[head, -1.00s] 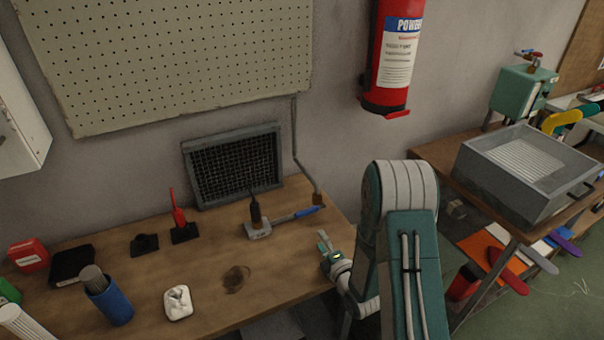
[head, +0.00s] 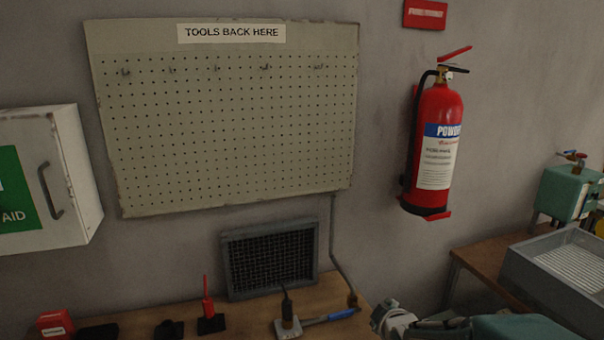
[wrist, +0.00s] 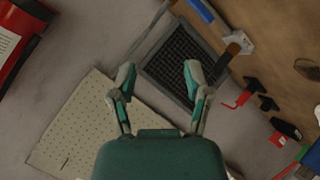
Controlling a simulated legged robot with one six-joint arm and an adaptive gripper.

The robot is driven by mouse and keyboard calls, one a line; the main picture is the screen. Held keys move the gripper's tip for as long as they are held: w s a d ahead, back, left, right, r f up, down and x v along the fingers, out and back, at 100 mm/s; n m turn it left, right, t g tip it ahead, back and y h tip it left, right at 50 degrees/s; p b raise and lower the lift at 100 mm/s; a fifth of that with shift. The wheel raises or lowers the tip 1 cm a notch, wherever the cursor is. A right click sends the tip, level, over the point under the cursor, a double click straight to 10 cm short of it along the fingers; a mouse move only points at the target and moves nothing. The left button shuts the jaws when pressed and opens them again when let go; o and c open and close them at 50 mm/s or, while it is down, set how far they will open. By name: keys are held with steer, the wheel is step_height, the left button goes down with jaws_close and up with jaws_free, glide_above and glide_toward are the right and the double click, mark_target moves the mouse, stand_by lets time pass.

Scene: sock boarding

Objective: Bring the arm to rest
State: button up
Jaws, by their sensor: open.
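My gripper (wrist: 158,73) shows in the wrist view with its two green and grey fingers spread well apart. Nothing is between the fingertips. Behind them are the grey wall, a dark mesh vent (wrist: 184,62) and the pegboard (wrist: 85,130).
A red fire extinguisher (head: 436,150) hangs on the wall above my arm. A grey tray (head: 560,268) stands on the right-hand table. A first-aid cabinet (head: 75,175) is at left.

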steer(key=s+r+m+g, duration=0.2)
steer(key=s+m, duration=0.1)
steer(key=s, duration=0.5)
steer(key=s+a+r+m+g, duration=0.1)
steer(key=s+r+m+g, duration=0.1)
steer(key=s, duration=0.6)
steer(key=s+r+m+g, duration=0.1)
steer(key=s+r+m, duration=0.3)
steer(key=s, duration=0.4)
steer(key=shift+s+a+m+g, duration=0.2)
steer(key=shift+a+m+g, duration=0.2)
steer(key=shift+m, duration=0.4)
